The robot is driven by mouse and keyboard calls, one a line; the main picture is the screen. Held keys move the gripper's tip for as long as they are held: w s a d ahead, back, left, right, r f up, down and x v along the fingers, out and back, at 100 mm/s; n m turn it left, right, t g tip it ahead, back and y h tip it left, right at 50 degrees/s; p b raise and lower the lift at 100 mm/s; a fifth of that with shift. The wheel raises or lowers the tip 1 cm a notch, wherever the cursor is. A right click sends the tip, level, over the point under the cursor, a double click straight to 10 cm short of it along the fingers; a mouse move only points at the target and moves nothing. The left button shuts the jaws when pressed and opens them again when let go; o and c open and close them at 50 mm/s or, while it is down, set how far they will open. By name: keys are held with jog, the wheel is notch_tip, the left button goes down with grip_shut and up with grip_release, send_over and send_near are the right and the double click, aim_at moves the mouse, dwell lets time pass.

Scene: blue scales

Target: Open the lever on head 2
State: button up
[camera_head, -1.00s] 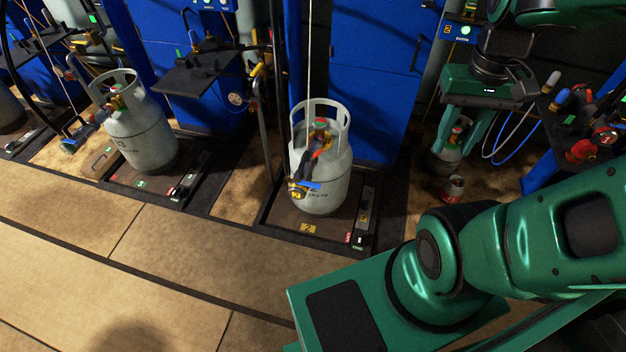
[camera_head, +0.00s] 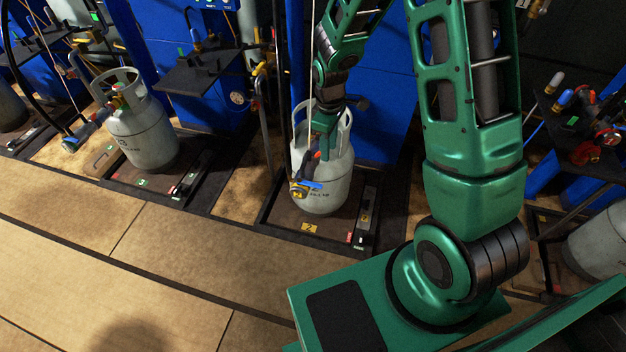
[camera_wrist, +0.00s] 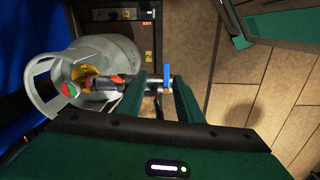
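The grey gas cylinder (camera_head: 325,188) stands upright on the scale marked 2. It also shows in the wrist view (camera_wrist: 112,55), lying to the left of my fingers. Head 2 (camera_head: 303,176) is the dark and red filling head at its valve, with a blue lever (camera_head: 312,186). In the wrist view the head (camera_wrist: 120,79) runs across toward my fingers, and the blue lever (camera_wrist: 167,74) shows between the fingertips. My gripper (camera_wrist: 159,85) is open around the lever's line of sight; I cannot tell whether it touches. In the head view my gripper (camera_head: 321,138) is at the cylinder's collar, partly hiding the valve.
A second cylinder (camera_head: 142,135) stands on the scale to the left. A blue cabinet (camera_head: 377,130) is close behind cylinder 2, and a thin post (camera_head: 266,130) stands left of it. The floor (camera_head: 180,255) in front is clear.

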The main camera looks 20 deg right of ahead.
jog(key=n, duration=0.2)
send_over(314, 184)
notch_tip(314, 184, down, 5)
notch_tip(314, 184, down, 11)
jog(key=shift+d+r, duration=0.15)
jog(key=shift+r, duration=0.05)
grip_shut()
